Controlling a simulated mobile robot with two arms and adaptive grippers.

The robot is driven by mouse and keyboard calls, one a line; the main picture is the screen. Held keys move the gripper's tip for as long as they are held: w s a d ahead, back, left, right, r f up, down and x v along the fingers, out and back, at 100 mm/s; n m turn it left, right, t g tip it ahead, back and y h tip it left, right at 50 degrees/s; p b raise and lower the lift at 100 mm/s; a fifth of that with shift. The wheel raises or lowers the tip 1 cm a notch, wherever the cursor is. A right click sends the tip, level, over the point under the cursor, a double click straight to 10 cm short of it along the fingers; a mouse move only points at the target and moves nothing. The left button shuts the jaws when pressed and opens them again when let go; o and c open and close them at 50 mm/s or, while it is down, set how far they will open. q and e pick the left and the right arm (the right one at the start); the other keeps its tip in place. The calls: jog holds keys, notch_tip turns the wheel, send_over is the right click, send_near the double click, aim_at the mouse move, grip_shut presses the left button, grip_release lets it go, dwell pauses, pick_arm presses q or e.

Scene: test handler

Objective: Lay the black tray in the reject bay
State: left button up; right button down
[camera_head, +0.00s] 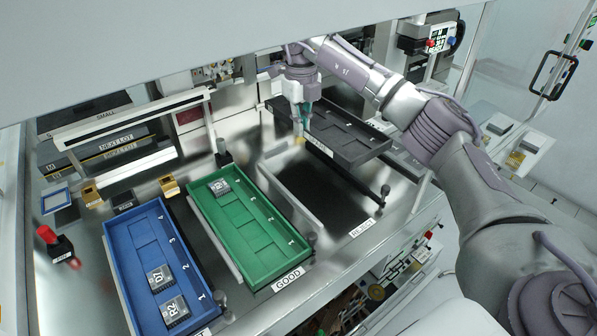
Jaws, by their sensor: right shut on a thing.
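The black tray (345,136) is held at its left edge by my right gripper (300,135), which comes down from above and is shut on it. The tray looks empty. It hangs over the back part of the reject bay (318,192), a dark recess with a REJECT label (361,228) at its front. The front of the bay's floor shows bare; the tray hides the back. How high the tray is above the bay is hard to tell. My left gripper is not in view.
A green tray (262,262) by the GOOD label holds one chip. A blue tray (140,290) at left holds chips R2 and D7. A metal rail (292,200) and short posts edge the bay. A red knob (47,235) stands at far left.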

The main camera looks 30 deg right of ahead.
jog(key=s+a+f, duration=0.5)
jog(key=shift+s+a+f, duration=0.15)
jog(key=shift+s+f, duration=0.1)
jog(key=shift+s, duration=0.1)
notch_tip(320, 180, down, 3)
jog(key=shift+f, duration=0.1)
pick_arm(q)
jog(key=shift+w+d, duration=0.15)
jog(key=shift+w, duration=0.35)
pick_arm(e)
jog(key=shift+f, duration=0.1)
jog(key=shift+f+b, duration=0.6)
jog(key=c, duration=1.3)
grip_release()
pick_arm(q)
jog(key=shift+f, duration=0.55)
pick_arm(e)
jog(key=shift+r, duration=0.1)
